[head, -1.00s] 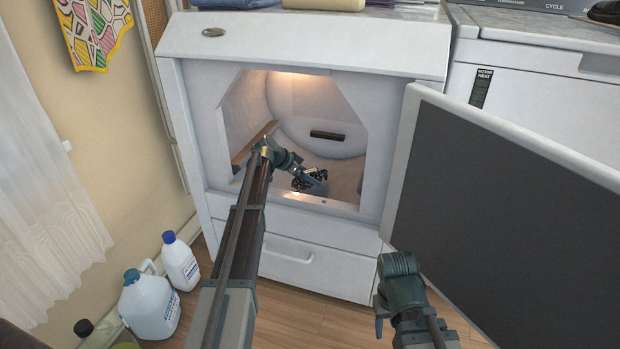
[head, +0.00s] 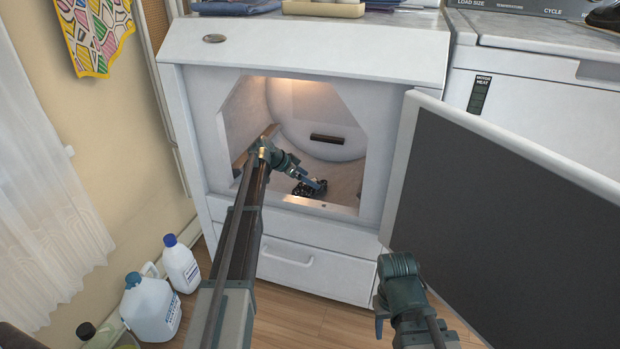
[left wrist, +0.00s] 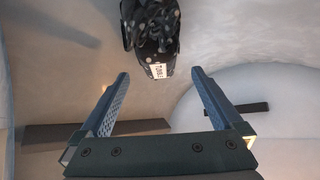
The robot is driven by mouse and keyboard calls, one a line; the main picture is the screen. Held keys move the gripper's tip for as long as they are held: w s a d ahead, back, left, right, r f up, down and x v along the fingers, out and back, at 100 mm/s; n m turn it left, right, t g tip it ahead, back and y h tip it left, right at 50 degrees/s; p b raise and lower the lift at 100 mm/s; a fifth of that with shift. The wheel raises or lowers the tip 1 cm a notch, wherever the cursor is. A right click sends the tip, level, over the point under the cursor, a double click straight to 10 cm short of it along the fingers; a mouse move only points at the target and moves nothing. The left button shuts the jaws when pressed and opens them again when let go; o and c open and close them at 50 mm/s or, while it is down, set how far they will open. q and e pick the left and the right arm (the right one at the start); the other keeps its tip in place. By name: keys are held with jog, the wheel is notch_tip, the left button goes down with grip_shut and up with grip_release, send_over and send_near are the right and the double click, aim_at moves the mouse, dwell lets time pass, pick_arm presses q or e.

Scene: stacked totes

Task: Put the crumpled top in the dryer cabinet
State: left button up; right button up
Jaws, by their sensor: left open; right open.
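The crumpled top (head: 306,190) is a dark, spotted bundle on the floor of the dryer cabinet (head: 193,135), just inside the opening. In the left wrist view the top (left wrist: 152,28) shows pale dots and a small white label, beyond the fingertips. My left gripper (head: 319,185) is inside the cabinet beside the top. The left wrist view shows its fingers (left wrist: 160,75) apart with nothing between them. The top looks clear of both fingers. My right gripper (head: 379,322) is outside, low in front of the open door, and its fingers are mostly hidden.
The cabinet door (head: 500,215) stands open to the right, with a dark inner panel. A second white machine (head: 545,95) is behind it. Jugs (head: 150,308) and a bottle (head: 181,263) stand on the floor at left. Folded cloths (head: 235,7) lie on top of the cabinet.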

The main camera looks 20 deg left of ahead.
pick_arm(q)
jog(key=p+v, duration=0.6)
jog(key=v, duration=0.4)
jog(key=shift+s+r, duration=0.15)
jog(key=shift+r, duration=0.1)
jog(key=shift+a, duration=0.1)
dwell(0.5)
